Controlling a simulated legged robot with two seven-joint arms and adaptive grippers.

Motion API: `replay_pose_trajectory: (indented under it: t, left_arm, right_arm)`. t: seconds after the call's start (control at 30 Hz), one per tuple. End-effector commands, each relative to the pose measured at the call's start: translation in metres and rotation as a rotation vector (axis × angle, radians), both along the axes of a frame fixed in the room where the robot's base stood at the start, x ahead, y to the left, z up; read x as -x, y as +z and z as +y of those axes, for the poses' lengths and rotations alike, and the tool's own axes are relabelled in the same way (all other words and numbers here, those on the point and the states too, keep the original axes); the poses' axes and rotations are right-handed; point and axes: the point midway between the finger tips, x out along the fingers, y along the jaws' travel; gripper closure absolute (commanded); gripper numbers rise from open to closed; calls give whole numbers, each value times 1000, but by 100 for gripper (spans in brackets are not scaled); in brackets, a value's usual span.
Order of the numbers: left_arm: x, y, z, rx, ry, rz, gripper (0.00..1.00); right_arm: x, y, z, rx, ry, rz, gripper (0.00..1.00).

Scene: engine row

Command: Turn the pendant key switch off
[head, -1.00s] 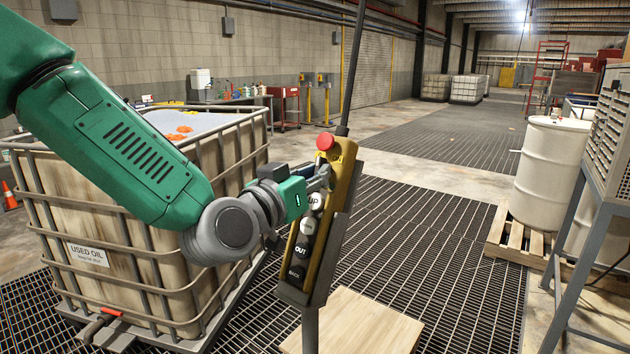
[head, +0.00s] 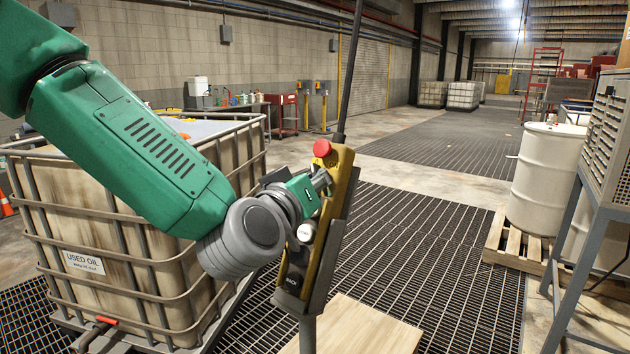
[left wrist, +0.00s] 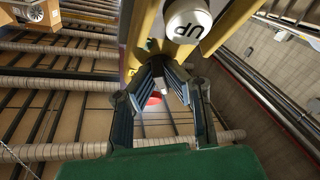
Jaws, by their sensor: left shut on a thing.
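The yellow pendant (head: 341,165) hangs on a dark cable in the middle of the head view, slightly tilted. Its red stop button (head: 322,148) is near the top, with white and black push buttons below. My left gripper (head: 324,182) is at the pendant's face, just below the red button. In the left wrist view my fingers (left wrist: 163,78) close together on the small key switch, which they almost wholly hide, so its angle cannot be told. A white UP button (left wrist: 188,20) shows close to the fingers there. My right gripper is not in view.
A caged used oil tank (head: 130,235) stands at the left, beneath my left arm. A wooden board (head: 360,328) lies on the floor grating below the pendant. A white drum (head: 546,175) on a pallet and a metal stand (head: 572,240) are at the right.

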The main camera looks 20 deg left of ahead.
Motion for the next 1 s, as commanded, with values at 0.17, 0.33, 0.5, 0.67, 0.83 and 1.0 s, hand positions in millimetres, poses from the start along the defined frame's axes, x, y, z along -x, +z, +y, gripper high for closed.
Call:
replay_pose_trajectory:
  t: [0.17,0.33,0.5,0.67,0.83,1.0]
  left_arm:
    - [-1,1,0,1,1,-3,100]
    - [-1,1,0,0,1,-3,71]
    - [0,1,0,0,0,-2,71]
    - [8,1,1,-1,-1,-2,71]
    - [35,0,3,-2,-3,-2,71]
    - [60,-1,6,-1,-2,0,71]
  right_arm:
    - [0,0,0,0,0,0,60]
    - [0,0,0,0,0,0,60]
    - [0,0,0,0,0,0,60]
    - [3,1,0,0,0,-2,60]
    - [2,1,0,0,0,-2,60]
    - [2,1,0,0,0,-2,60]
